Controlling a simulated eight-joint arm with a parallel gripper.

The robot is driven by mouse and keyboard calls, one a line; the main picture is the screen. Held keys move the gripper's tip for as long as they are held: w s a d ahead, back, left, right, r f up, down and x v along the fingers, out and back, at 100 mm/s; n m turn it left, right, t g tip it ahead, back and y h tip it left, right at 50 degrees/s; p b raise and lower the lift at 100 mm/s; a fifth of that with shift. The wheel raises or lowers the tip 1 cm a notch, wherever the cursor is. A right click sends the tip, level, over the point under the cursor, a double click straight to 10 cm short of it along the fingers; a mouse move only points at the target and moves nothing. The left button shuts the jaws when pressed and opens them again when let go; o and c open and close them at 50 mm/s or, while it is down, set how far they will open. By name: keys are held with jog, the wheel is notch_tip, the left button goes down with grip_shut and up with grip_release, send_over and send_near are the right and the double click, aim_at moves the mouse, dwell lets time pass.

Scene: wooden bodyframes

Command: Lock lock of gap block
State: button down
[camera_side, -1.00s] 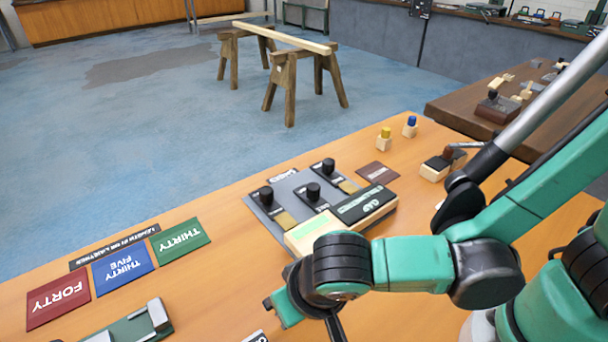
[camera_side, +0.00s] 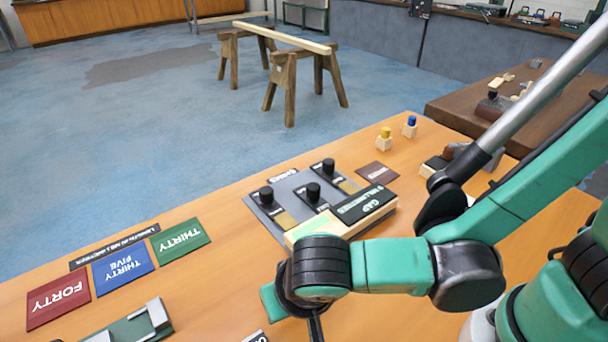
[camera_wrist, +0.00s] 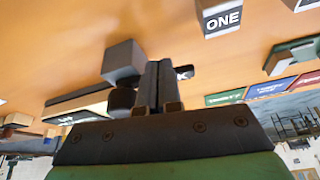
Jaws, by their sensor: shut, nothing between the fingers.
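The gap block (camera_side: 367,205) lies on the bench, a long pale block with a dark label reading GAP. My wrist hides its near left end in the side view. A long block with a dark strip (camera_wrist: 75,108), probably the same one, shows at the left of the wrist view. A grey block (camera_wrist: 123,58) and a black round knob (camera_wrist: 121,97) sit at its end. My gripper (camera_wrist: 157,75) is shut, its fingers together just right of the knob; I cannot tell whether they touch it. A small dark piece (camera_wrist: 184,72) shows just right of the fingertips. I cannot make out which part is the lock.
A grey plate with several black knobs (camera_side: 313,191) lies behind the gap block. Red (camera_side: 58,300), blue (camera_side: 123,268) and green (camera_side: 180,239) cards lie left, near a green-based fixture (camera_side: 140,325). A block marked ONE (camera_wrist: 220,17) stands apart. Bare bench lies between.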

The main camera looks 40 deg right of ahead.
aim_at(292, 243)
jog(key=m, duration=0.1)
jog(key=w+m+h, duration=0.1)
jog(key=m, duration=0.1)
jog(key=w+m, duration=0.1)
jog(key=m, duration=0.1)
jog(key=shift+w+a+g+h, duration=0.2)
jog(key=shift+a+g+h, duration=0.05)
jog(key=shift+g+h, duration=0.15)
jog(key=m, duration=0.1)
jog(key=w+m+g, duration=0.1)
jog(key=m, duration=0.1)
jog(key=w+m+h, duration=0.1)
jog(key=shift+d, duration=0.25)
jog(key=shift+w+d, duration=0.45)
jog(key=shift+w, duration=0.2)
jog(key=shift+w+d, duration=0.5)
jog(key=shift+d, duration=0.15)
jog(key=shift+w+d+m+g, duration=0.2)
jog(key=shift+d+m+g, duration=0.3)
jog(key=shift+m, duration=0.5)
jog(key=shift+w+d, duration=0.1)
jog(key=shift+d, duration=0.85)
